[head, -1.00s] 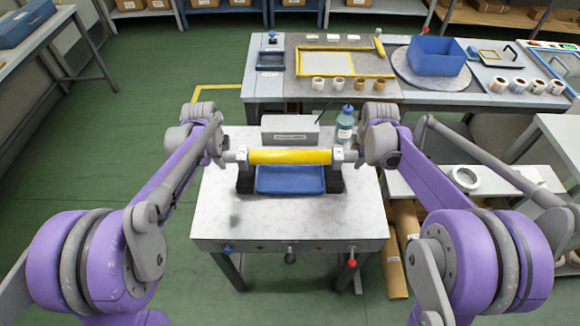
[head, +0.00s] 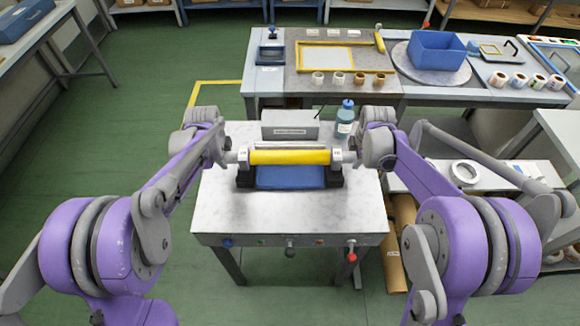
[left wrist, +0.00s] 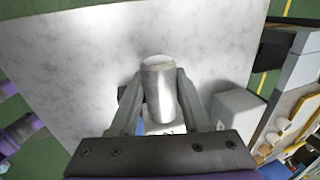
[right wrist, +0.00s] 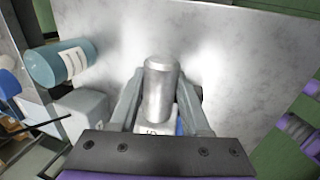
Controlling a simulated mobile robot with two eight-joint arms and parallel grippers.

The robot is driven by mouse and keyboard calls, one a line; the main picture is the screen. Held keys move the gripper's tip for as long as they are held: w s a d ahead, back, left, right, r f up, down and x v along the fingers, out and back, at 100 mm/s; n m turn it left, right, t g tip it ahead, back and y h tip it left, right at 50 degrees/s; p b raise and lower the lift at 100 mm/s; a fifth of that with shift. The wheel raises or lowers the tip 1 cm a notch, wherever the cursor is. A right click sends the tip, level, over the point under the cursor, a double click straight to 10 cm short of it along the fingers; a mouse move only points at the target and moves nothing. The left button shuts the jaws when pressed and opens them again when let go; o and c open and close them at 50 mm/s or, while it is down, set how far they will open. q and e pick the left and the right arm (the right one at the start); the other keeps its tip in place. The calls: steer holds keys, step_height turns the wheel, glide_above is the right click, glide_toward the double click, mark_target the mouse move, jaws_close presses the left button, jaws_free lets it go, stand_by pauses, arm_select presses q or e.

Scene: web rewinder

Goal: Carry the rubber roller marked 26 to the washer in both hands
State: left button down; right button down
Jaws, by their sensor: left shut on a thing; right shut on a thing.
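The yellow rubber roller (head: 290,157) lies level across the black stands (head: 334,178) on the small table. I cannot tell whether it touches them. It has pale end blocks whose marks are too small to read, and bare metal shaft ends. My left gripper (head: 232,157) is shut on the left shaft end, which shows between the fingers in the left wrist view (left wrist: 160,88). My right gripper (head: 356,156) is shut on the right shaft end, also seen in the right wrist view (right wrist: 160,88). I cannot make out a washer.
A blue tray (head: 290,180) lies under the roller. Behind stand a grey box (head: 290,124) and a blue bottle (head: 345,120). A long bench (head: 275,85) with a blue bin (head: 437,52) crosses the back. Green floor (head: 130,150) is clear on the left.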

arm_select(q)
steer(key=shift+f, duration=0.65)
arm_select(e)
steer(key=shift+f, duration=0.65)
arm_select(q)
steer(key=shift+c, duration=1.8)
jaws_free()
steer(key=shift+f, duration=0.1)
arm_select(e)
steer(key=shift+c, duration=1.8)
jaws_free()
steer(key=shift+f, duration=0.1)
arm_select(q)
steer(key=v, duration=1.2)
arm_select(e)
steer(key=v, duration=1.2)
